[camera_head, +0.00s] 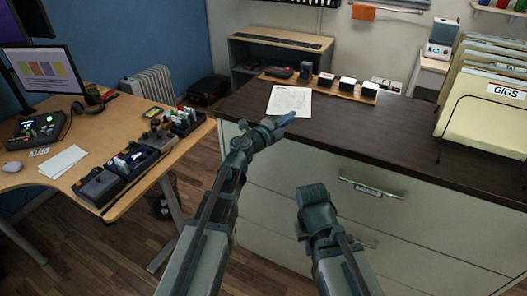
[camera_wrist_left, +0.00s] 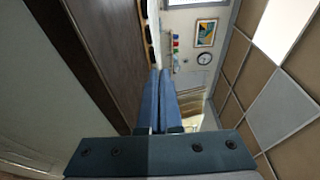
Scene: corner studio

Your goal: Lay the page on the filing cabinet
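The page (camera_head: 290,101), a white sheet with faint print, appears to lie flat on the dark top of the filing cabinet (camera_head: 400,150), near its left end. My left gripper (camera_head: 285,119) is at the near edge of the page in the head view. In the left wrist view its blue fingers (camera_wrist_left: 161,100) are together with nothing visible between them. The page does not show in that view, and whether the fingertips touch it is unclear. My right gripper (camera_head: 313,192) is low in front of the cabinet drawers. Its fingertips cannot be made out.
A wooden tray (camera_head: 335,88) with small dark items stands behind the page. A cream file rack (camera_head: 485,120) fills the cabinet's right end. The top between is clear. On the left, a desk (camera_head: 30,185) holds loose white papers (camera_head: 63,162), a monitor and several boxes.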

